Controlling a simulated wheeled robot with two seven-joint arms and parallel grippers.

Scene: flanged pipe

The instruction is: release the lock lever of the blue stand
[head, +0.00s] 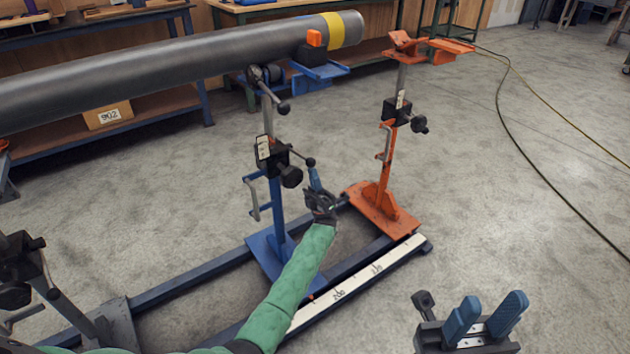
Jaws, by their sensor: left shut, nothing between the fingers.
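The blue stand (277,208) stands upright on the floor rail, with its rollers under the grey pipe (170,68). A black clamp collar sits on its post, with a round black knob (291,177) on its right. The lock lever (310,162) is a short rod with a dark ball end, pointing right and slightly down from the collar. My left gripper (314,171), on the green-sleeved arm, is shut and empty, fingertips just below the ball; contact cannot be told. My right gripper (485,305) is at bottom right, its blue fingers apart, with nothing seen between them.
An orange stand (384,165) with an empty head (405,45) stands right of the blue one, beyond the pipe's yellow-banded end (343,30). A marked rail (355,280) runs along the floor. Workbenches line the back.

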